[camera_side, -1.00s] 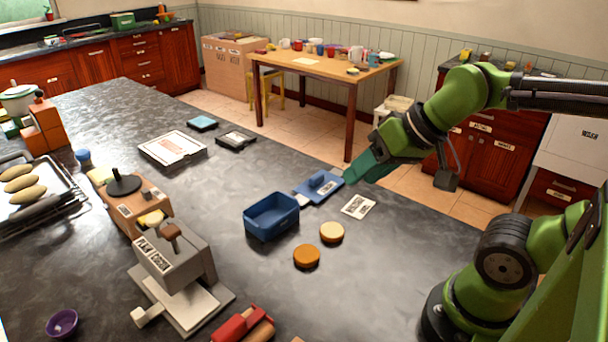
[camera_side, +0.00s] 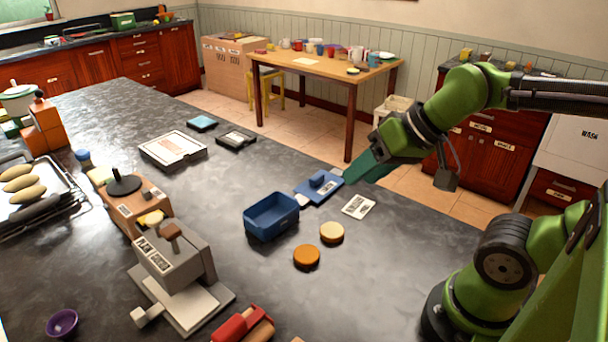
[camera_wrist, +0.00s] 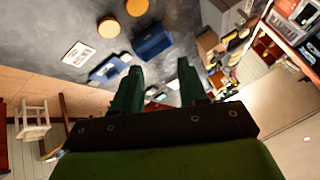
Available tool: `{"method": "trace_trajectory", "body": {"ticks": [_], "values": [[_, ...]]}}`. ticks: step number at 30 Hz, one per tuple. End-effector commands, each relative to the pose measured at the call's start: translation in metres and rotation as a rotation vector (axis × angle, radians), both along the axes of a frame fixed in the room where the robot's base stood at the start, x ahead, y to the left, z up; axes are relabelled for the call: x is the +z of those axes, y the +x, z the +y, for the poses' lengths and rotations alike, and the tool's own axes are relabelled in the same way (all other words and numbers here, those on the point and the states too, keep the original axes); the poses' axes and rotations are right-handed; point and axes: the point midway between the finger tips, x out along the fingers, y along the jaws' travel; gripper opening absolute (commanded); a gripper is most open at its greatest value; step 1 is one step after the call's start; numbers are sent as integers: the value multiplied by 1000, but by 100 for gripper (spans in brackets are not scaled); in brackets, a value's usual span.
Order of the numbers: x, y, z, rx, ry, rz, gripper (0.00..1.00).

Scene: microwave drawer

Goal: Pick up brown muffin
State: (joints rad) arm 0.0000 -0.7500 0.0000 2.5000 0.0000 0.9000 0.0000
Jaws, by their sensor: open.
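Two round, low, muffin-like pieces sit on the dark counter. One is an orange-brown round piece (camera_side: 306,257) and the other is a round piece with a paler tan top (camera_side: 332,233). I cannot tell for certain which one is the brown muffin. In the wrist view the orange-brown piece (camera_wrist: 137,7) is at the top edge, with the paler piece (camera_wrist: 108,27) beside it. My gripper (camera_side: 358,174) is above the counter's far edge, up and right of both pieces, clear of them. In the wrist view my gripper (camera_wrist: 157,78) has its two green fingers apart, with nothing held.
A blue open box (camera_side: 271,218) stands left of the round pieces. A blue flat piece with a handle (camera_side: 319,186) and a white card (camera_side: 359,206) lie behind them. A grey machine (camera_side: 175,260) stands left. The counter right of the pieces is clear.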

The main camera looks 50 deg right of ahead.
Motion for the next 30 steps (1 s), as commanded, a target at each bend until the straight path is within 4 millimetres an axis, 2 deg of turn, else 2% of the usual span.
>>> {"method": "trace_trajectory", "body": {"ticks": [10,19,27,30], "values": [[0,0,0,0,0,0,44],[0,0,0,0,0,0,90],[0,0,0,1,0,-1,92],[-7,1,6,24,2,30,92]]}}
